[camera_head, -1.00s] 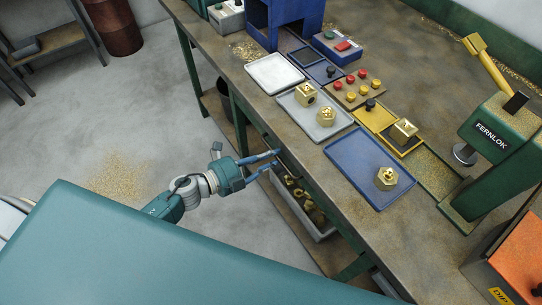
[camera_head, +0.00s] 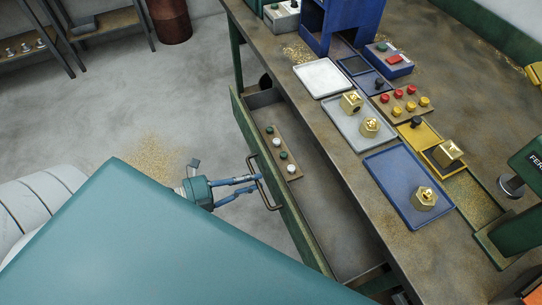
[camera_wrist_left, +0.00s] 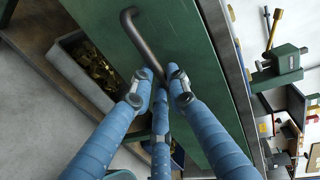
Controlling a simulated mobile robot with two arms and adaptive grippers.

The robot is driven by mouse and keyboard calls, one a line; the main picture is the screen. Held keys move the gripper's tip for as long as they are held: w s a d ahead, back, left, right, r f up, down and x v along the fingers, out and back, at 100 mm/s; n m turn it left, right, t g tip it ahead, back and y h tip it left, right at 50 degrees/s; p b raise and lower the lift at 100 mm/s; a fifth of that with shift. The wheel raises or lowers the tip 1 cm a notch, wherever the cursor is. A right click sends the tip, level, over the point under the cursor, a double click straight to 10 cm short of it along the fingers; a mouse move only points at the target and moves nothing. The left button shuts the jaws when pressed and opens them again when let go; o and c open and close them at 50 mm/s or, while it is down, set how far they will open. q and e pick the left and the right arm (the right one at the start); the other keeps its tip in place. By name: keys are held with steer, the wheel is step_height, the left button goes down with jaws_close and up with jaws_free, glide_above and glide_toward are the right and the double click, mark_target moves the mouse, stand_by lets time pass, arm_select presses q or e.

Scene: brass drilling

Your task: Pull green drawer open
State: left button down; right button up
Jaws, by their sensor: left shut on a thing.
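The green drawer (camera_head: 284,211) stands pulled out from the workbench in the head view, its inside showing. Inside lies a wooden strip (camera_head: 283,152) with several green and white knobs. The dark bar handle (camera_head: 264,190) is on the drawer's front. My left gripper (camera_head: 254,185) is shut on the handle. In the left wrist view, the blue fingers (camera_wrist_left: 160,84) close around the lower part of the handle (camera_wrist_left: 143,45) on the green drawer front (camera_wrist_left: 185,38). My right gripper is not in view.
The bench top carries a white tray (camera_head: 322,80), a grey tray (camera_head: 345,128) and a blue tray (camera_head: 386,184), with several brass parts. A bin of brass pieces (camera_wrist_left: 88,62) sits below the drawer. Open floor (camera_head: 130,100) lies left of the drawer.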

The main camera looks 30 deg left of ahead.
arm_select(q)
steer(key=shift+f+v, duration=0.2)
steer(key=shift+v, duration=0.75)
steer(key=shift+f+v, duration=0.2)
steer(key=shift+v, duration=0.8)
steer(key=c, duration=1.7)
jaws_free()
steer(key=shift+s+a, duration=0.1)
steer(key=v, duration=1.2)
steer(key=shift+f, duration=0.1)
